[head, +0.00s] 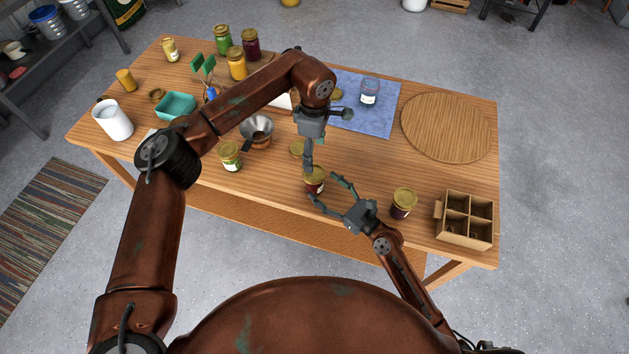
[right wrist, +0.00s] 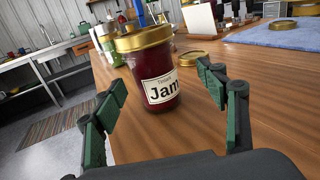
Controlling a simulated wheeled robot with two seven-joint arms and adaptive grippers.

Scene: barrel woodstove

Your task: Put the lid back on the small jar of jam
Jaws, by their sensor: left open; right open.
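The small jam jar (head: 315,186) holds dark red jam and stands near the table's front edge. Its "Jam" label (right wrist: 160,88) faces the right wrist camera. A gold lid (right wrist: 142,39) sits on top of the jar; whether it is fastened cannot be told. My right gripper (head: 325,190) is open, with its fingertips close to the jar; in the right wrist view the jar stands between and just beyond the fingers (right wrist: 158,88).
A loose gold lid (head: 297,149) lies behind the jar. Another lidded dark jar (head: 404,206) and a divided cardboard box (head: 466,222) stand to the right. A green jar (head: 230,158) and metal funnel (head: 256,127) are left. A round board (head: 446,127) and blue cloth (head: 379,120) lie behind.

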